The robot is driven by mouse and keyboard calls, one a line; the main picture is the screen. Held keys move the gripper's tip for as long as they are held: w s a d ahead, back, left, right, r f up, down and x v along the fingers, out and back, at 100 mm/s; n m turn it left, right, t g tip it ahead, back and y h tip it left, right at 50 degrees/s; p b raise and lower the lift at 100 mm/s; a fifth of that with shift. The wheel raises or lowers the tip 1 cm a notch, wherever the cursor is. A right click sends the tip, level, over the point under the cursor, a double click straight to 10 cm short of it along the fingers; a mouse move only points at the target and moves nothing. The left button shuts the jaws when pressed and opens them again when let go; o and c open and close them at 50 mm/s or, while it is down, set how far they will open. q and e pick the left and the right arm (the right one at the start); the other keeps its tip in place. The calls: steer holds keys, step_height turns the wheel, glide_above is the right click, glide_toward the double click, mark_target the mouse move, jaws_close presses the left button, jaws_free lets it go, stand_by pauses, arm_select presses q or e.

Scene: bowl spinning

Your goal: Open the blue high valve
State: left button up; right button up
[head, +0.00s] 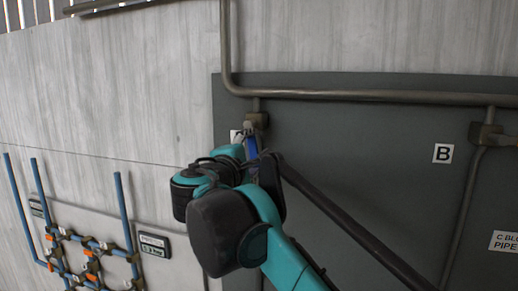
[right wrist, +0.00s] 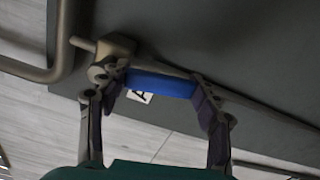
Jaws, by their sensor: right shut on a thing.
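The blue valve handle (head: 252,147) is on the pipe fitting (head: 257,121) on the dark grey wall panel, mostly hidden by my right arm in the head view. In the right wrist view the blue handle (right wrist: 162,84) lies crosswise between the two fingers of my right gripper (right wrist: 158,94). The fingers are shut on it, one at each end. A brass-coloured valve body (right wrist: 112,54) joins the left end of the handle. In the head view my right gripper (head: 246,153) is largely covered by its own wrist. My left gripper is not in view.
A thick pipe (head: 370,96) runs along the panel above the valve and bends upward at left. A second fitting (head: 486,133) is at right, near a "B" label (head: 443,153). Blue pipes with orange-handled valves (head: 91,266) are at lower left.

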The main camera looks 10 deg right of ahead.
steer(key=shift+w+a+m, duration=0.2)
steer(key=shift+a+m, duration=0.35)
steer(key=shift+m, duration=0.45)
steer(key=o, duration=1.7)
steer(key=shift+w, duration=0.1)
steer(key=v, duration=1.2)
steer(key=shift+f, duration=0.1)
